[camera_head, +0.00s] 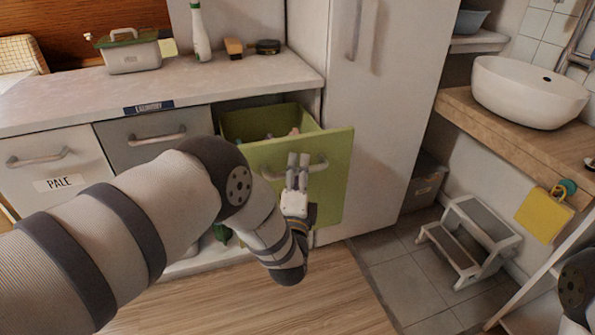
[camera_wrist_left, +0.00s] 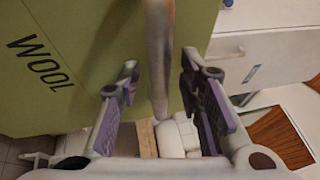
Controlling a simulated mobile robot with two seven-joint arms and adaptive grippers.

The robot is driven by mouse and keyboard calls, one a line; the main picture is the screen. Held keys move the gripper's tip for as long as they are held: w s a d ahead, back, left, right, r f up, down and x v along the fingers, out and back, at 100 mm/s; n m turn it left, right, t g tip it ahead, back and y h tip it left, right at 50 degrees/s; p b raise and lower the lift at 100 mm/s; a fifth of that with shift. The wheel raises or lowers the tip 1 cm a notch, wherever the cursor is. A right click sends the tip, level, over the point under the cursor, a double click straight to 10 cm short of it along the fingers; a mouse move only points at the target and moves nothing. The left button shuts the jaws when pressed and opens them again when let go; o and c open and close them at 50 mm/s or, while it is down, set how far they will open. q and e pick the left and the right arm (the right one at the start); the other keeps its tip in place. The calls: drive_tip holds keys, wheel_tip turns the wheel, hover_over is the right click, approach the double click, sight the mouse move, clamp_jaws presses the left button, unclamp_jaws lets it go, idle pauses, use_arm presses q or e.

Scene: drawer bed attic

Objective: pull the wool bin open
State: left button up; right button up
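The wool bin (camera_head: 335,185) is a green drawer that stands pulled out from under the counter, its inside partly visible with a few small things in it. Its front reads WOOL in the left wrist view (camera_wrist_left: 92,100). A pale bar handle (camera_head: 318,168) runs across the front; it also shows in the left wrist view (camera_wrist_left: 160,60). My left gripper (camera_head: 297,163) is at the handle. In the left wrist view its fingers (camera_wrist_left: 160,105) are spread on either side of the bar, with gaps visible, so it is open. My right gripper is out of view.
A grey drawer (camera_head: 155,137) and a white drawer marked PALE (camera_head: 55,165) are shut on the left. A tall white cabinet (camera_head: 375,110) stands close right of the bin. A step stool (camera_head: 470,240) stands on the tiles. Wooden floor (camera_head: 270,305) before the bin is clear.

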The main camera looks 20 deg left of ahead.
use_arm(q)
drive_tip(key=v, duration=1.2)
drive_tip(key=s+a+f+n+g+h+p, duration=0.1)
drive_tip(key=s+a+f+n+g, duration=0.3)
drive_tip(key=s+f, duration=0.3)
drive_tip(key=s+a+f+n+g+h+p, duration=0.1)
drive_tip(key=s+a+f+n+g+h, duration=0.15)
drive_tip(key=s+f+g, duration=0.4)
drive_tip(key=s+a+n+g+p, duration=0.1)
drive_tip(key=s+n+g, duration=0.9)
drive_tip(key=s, duration=2)
drive_tip(key=shift+s+a+r+g+p, duration=0.35)
drive_tip(key=shift+a+r+g, duration=0.1)
drive_tip(key=shift+a+g, duration=0.35)
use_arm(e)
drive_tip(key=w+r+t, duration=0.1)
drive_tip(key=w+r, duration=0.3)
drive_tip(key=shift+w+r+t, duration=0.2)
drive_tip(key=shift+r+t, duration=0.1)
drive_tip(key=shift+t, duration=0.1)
